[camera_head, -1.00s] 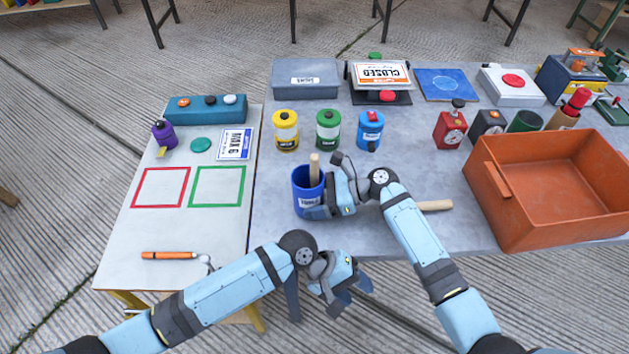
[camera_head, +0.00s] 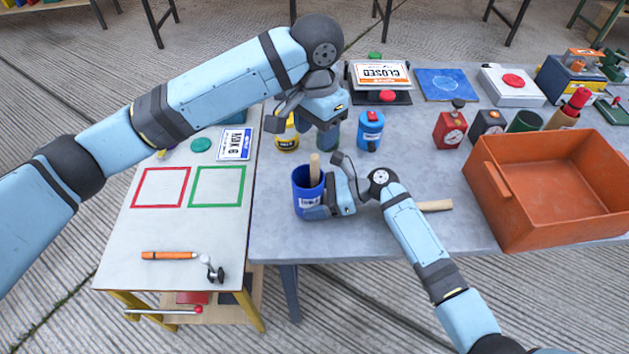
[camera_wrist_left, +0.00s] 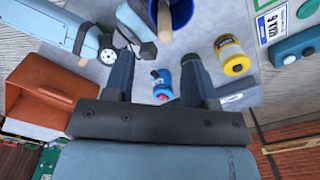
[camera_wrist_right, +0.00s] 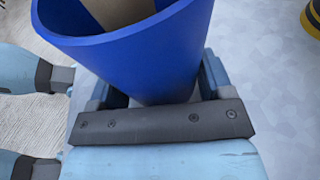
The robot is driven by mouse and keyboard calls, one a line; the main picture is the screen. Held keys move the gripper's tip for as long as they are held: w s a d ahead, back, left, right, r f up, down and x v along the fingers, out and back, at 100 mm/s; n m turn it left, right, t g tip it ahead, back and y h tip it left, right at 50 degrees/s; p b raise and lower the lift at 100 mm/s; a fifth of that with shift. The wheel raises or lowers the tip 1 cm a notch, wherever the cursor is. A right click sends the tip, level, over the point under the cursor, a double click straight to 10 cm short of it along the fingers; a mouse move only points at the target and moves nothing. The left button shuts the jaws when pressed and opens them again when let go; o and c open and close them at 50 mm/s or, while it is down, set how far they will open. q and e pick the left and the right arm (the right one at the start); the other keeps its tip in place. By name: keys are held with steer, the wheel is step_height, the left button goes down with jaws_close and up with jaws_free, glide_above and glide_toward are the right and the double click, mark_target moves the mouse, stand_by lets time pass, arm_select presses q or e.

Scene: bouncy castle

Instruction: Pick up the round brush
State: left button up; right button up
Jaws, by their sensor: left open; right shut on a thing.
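A wooden handle (camera_head: 315,170) stands up out of a blue cup (camera_head: 304,203); its lower end is hidden inside, so I cannot tell if it is the round brush. My right gripper (camera_head: 328,200) is shut on the blue cup, which also fills the right wrist view (camera_wrist_right: 150,60). My left gripper (camera_head: 305,118) is open and empty, above and behind the cup, over the yellow canister (camera_head: 286,142) and the mostly hidden green one (camera_head: 328,140). The left wrist view shows the handle (camera_wrist_left: 164,22) beyond its open fingers (camera_wrist_left: 157,78).
A blue canister (camera_head: 370,130) stands right of my left gripper. Another wooden handle (camera_head: 436,205) lies partly behind my right arm. An orange crate (camera_head: 515,220) fills the right side.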

mark_target(314, 168)
arm_select(q)
step_height(314, 168, down, 6)
steer(key=shift+w+f, duration=0.1)
steer(key=shift+w+a+f, duration=0.1)
steer(key=shift+w+f, duration=0.1)
steer(key=shift+f, duration=1.15)
steer(key=shift+w+a+f, duration=0.1)
steer(key=shift+w+f, duration=0.05)
steer(key=shift+f, duration=1.2)
steer(key=shift+c, duration=0.2)
jaws_close()
